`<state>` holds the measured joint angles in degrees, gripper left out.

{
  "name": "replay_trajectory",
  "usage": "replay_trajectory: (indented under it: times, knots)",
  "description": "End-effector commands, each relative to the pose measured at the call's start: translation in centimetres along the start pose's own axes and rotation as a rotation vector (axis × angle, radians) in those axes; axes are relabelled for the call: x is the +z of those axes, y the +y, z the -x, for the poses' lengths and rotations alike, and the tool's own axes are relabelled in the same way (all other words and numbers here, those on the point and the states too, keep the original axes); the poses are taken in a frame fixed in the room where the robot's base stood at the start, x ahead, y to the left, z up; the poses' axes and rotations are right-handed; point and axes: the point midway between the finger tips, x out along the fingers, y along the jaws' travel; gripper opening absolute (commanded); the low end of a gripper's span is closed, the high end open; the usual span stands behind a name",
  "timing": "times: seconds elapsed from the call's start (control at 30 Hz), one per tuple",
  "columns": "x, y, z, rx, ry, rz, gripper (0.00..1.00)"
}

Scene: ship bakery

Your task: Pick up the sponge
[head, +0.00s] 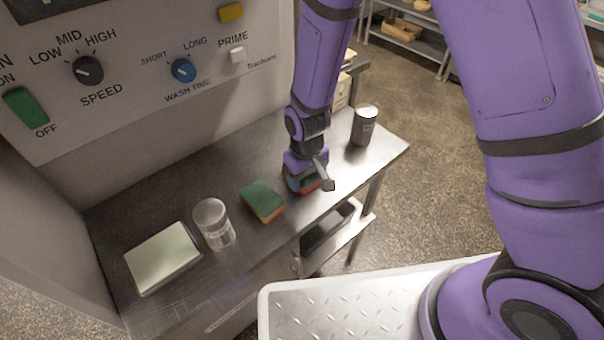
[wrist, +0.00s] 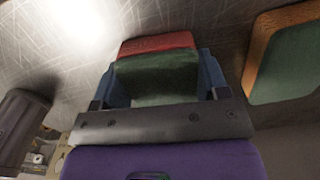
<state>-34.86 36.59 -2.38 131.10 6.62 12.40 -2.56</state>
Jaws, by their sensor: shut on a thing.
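My gripper (head: 305,182) is low over the steel counter and shut on a red and green block that looks like a sponge (wrist: 157,68). In the wrist view this sponge sits between the two blue fingers, its green face toward the camera and its red part beyond. In the head view the gripper mostly hides it. I cannot tell whether it touches the counter. A second sponge, green on top and orange below (head: 262,201), lies on the counter just left of my gripper. It also shows at the right of the wrist view (wrist: 287,62), apart from the fingers.
The steel counter (head: 165,195) holds a clear glass (head: 212,224), a pale flat tray or scale (head: 162,258) at left, and a dark cup (head: 364,125) near the right end. A machine panel with knobs (head: 150,70) stands behind. A lower shelf (head: 335,240) is under the counter.

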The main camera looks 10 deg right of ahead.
Motion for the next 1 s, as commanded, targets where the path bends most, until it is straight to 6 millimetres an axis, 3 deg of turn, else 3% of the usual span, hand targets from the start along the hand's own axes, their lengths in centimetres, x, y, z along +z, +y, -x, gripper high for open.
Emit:
replay_trajectory:
  times: [0.37,0.67,1.0]
  knots:
    - [0.0,0.0,0.5,0.0,0.0,0.0,0.46]
    - [-0.1,0.0,3.7,0.0,0.004,0.0,0.46]
    - [5.9,-5.0,4.3,0.0,-0.001,0.005,0.46]
